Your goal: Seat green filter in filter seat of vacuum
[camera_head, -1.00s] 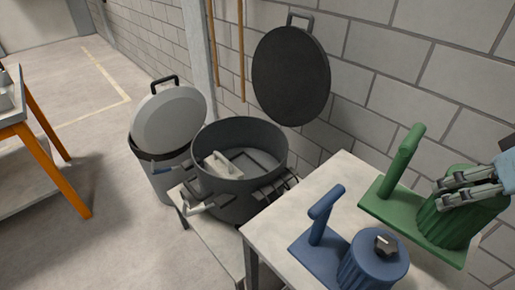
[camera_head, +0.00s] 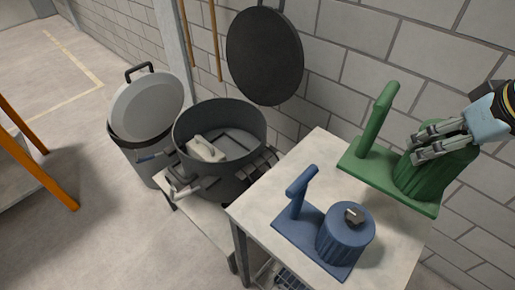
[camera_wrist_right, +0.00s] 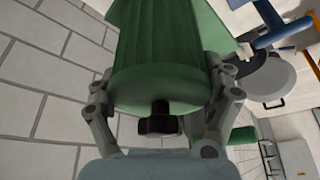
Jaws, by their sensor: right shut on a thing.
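The green filter (camera_head: 423,175) has a pleated round body on a flat plate with an upright handle. My right gripper (camera_head: 415,146) is shut on its round body and holds it level, seemingly just above the table's far right side. In the right wrist view, the fingers (camera_wrist_right: 160,100) clasp the green body (camera_wrist_right: 160,65) from both sides, with a dark knob between them. The vacuum is a dark open drum (camera_head: 185,130) left of the table, its round lid (camera_head: 264,55) raised. The filter seat inside is only partly visible. My left gripper is out of view.
A blue filter (camera_head: 345,240) with a handle and knob stands on the pale table (camera_head: 262,205). A lidded grey bin (camera_head: 135,150) stands left of the vacuum. A white block (camera_head: 205,148) shows inside the drum. A brick wall runs behind.

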